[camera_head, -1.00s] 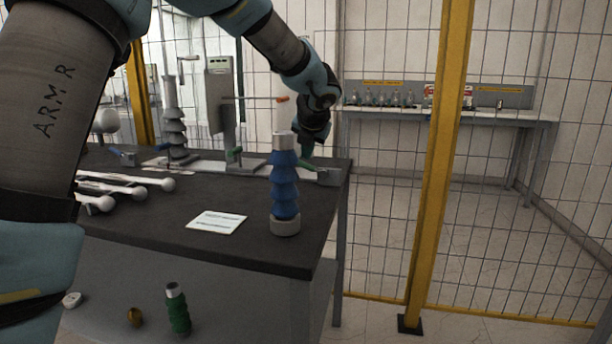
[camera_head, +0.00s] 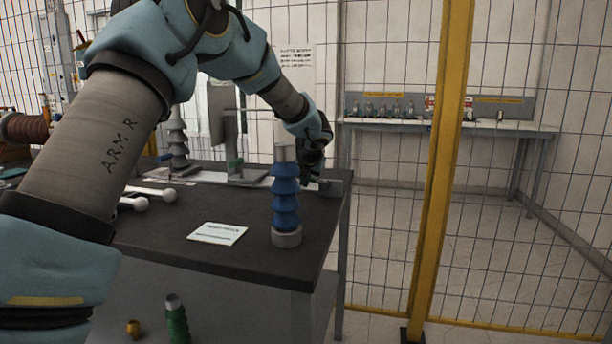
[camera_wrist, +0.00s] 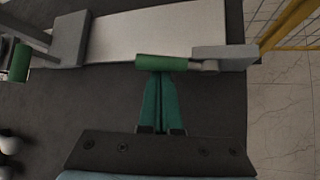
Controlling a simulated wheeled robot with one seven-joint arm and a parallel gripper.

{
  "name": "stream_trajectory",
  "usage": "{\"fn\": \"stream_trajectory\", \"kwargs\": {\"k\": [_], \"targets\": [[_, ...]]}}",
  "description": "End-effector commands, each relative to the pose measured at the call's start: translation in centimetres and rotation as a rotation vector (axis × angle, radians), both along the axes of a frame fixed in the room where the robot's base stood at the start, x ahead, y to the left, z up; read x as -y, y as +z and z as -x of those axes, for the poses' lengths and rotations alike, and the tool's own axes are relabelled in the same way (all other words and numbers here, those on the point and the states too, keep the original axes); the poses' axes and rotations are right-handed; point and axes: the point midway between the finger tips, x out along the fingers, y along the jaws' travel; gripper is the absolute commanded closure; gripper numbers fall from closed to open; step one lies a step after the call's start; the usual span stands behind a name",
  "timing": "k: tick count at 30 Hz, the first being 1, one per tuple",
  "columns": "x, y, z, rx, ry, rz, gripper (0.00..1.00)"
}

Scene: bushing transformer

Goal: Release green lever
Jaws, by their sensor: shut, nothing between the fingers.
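A green lever (camera_wrist: 161,63) lies crosswise in the wrist view, joined at its right end to a grey block (camera_wrist: 222,57). My gripper (camera_wrist: 160,76) has its green fingers closed together, with tips right at the lever's near edge. Whether they touch it, I cannot tell. Nothing is between the fingers. A second green handle (camera_wrist: 21,62) shows at the left of the wrist view.
The blue ribbed bushing (camera_head: 286,200) stands upright on the dark table (camera_head: 250,255), close in front of my gripper. A white card (camera_head: 217,233) lies to its left. A yellow fence post (camera_head: 437,170) and mesh stand to the right. A bench (camera_head: 450,125) is behind.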

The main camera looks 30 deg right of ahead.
Motion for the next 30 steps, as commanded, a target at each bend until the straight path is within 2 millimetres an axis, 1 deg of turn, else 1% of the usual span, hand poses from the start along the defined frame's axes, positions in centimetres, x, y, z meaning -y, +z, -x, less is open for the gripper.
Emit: {"fn": "stream_trajectory", "kwargs": {"k": [3,11,30], "targets": [[0.09,-0.34,-0.27,-0.001,0.000,-0.001,1.00],[0.11,-0.35,-0.27,0.000,0.000,0.000,1.00],[0.31,0.22,-0.09,0.064,-0.001,-0.065,1.00]]}}
